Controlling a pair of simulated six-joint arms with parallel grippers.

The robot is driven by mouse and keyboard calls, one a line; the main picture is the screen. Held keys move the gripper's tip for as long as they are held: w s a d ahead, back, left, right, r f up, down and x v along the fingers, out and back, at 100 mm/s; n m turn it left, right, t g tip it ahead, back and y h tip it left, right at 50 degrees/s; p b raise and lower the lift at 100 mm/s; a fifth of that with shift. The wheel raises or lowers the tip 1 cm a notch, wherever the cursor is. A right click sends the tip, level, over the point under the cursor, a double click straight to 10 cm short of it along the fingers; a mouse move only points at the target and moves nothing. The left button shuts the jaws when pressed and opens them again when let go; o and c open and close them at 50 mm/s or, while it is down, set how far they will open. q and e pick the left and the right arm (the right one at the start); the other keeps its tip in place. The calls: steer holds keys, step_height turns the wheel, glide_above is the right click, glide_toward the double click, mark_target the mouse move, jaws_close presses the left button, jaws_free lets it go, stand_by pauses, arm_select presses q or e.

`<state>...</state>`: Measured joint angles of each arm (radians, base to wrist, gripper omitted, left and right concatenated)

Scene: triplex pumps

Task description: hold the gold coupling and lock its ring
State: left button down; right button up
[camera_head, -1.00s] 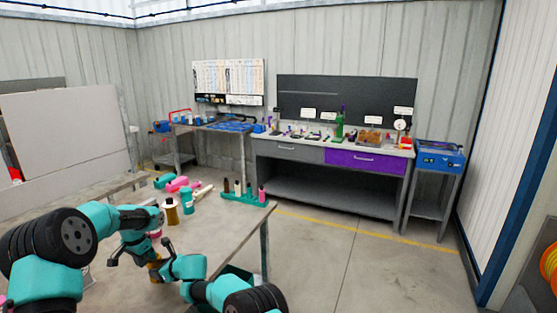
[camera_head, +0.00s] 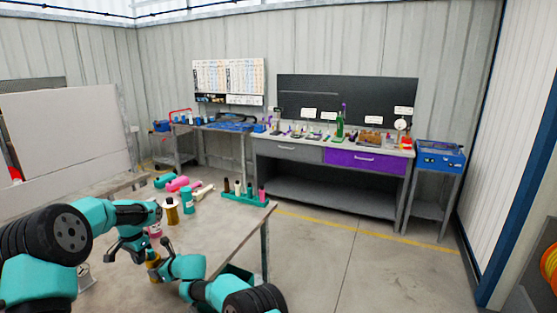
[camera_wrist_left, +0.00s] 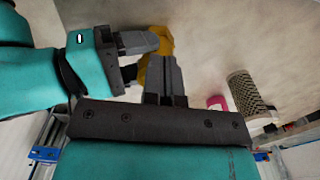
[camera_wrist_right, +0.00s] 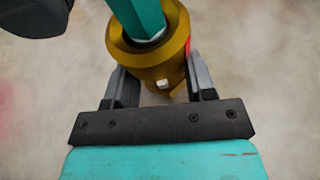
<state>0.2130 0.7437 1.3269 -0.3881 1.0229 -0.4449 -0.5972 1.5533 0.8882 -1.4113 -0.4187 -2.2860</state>
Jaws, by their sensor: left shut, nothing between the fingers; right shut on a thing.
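The gold coupling (camera_wrist_right: 155,58) is upright between the two fingers of my right gripper (camera_wrist_right: 158,88) in the right wrist view. A teal faceted part (camera_wrist_right: 138,15) sits in its top opening. A small white pin (camera_wrist_right: 162,84) and a bit of red show on its side. In the head view the coupling (camera_head: 153,263) is small and partly hidden by my arms. My left gripper (camera_wrist_left: 165,70) is shut and empty. Its fingers overlap the coupling (camera_wrist_left: 155,62) in the left wrist view; I cannot tell whether they touch.
On the table (camera_head: 225,228) stand a gold-brown bottle (camera_head: 171,212), a teal canister (camera_head: 187,203) and a teal rack (camera_head: 243,195) of bottles. A pink item and a knurled cylinder (camera_wrist_left: 248,95) lie right of the left gripper. A workbench (camera_head: 335,150) stands behind.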

arm_select(q)
steer(key=shift+r, duration=1.45)
steer(key=shift+w, duration=0.1)
arm_select(e)
steer(key=o, duration=1.2)
steer(key=shift+f, duration=0.1)
steer(key=shift+d, duration=0.15)
steer(key=v, duration=1.1)
steer(key=shift+s+d+r, duration=0.15)
steer(key=shift+d+r, duration=0.05)
steer(key=shift+d, duration=0.15)
